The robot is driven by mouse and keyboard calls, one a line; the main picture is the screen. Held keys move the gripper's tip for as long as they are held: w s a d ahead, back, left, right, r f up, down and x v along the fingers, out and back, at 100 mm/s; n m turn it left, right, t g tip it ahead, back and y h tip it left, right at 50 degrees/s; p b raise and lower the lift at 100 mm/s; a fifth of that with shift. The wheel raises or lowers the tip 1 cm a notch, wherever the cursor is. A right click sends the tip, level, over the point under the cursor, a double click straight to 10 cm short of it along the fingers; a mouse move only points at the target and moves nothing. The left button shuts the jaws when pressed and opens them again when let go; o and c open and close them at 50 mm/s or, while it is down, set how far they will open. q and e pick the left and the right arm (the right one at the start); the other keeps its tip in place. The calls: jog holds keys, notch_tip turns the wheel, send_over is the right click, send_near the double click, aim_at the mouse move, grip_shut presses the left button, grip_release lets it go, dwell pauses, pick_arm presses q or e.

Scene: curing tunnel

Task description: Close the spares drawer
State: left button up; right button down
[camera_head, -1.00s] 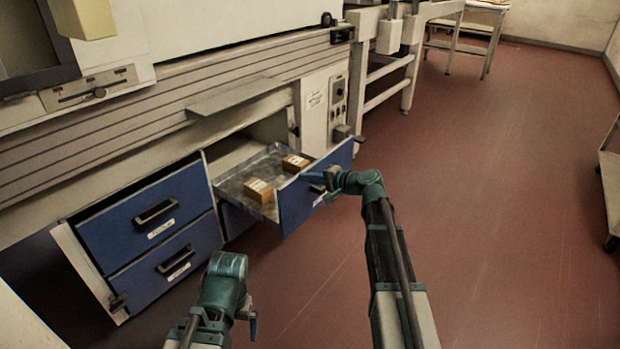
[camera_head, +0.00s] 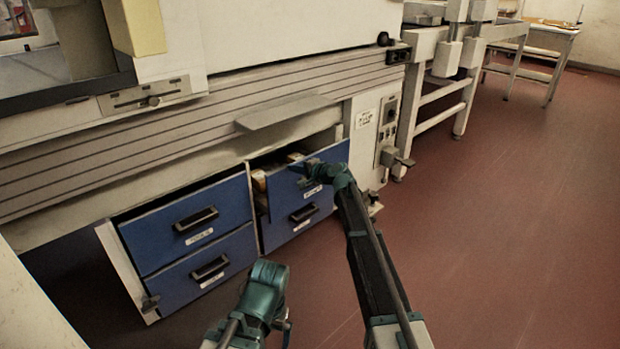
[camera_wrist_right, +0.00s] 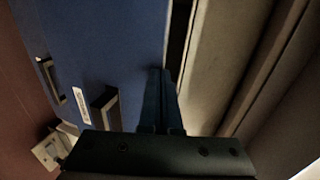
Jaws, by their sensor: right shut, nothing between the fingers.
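The spares drawer, the upper right blue drawer (camera_head: 334,156), stands partly out of the cabinet, with a narrow dark gap behind its front. A brown box (camera_head: 259,181) inside shows through the gap; the rest of the contents is mostly hidden. My right gripper (camera_head: 306,177) is shut and empty, at the drawer's blue front. In the right wrist view its fingers (camera_wrist_right: 159,95) lie against or very close to the front (camera_wrist_right: 110,40), beside the dark handle (camera_wrist_right: 105,108); contact is unclear. My left gripper (camera_head: 284,322) hangs low in front of the cabinet, its jaws too small to read.
Two shut blue drawers (camera_head: 185,225) are stacked at left, and another shut drawer (camera_head: 315,216) lies below the spares drawer. A grey shelf plate (camera_head: 285,112) juts out above. A control panel (camera_head: 365,125) stands at right. The red floor (camera_head: 500,220) is clear.

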jog(key=w+a, duration=0.4)
jog(key=w, duration=0.2)
jog(key=shift+a, duration=0.35)
jog(key=shift+w, duration=0.1)
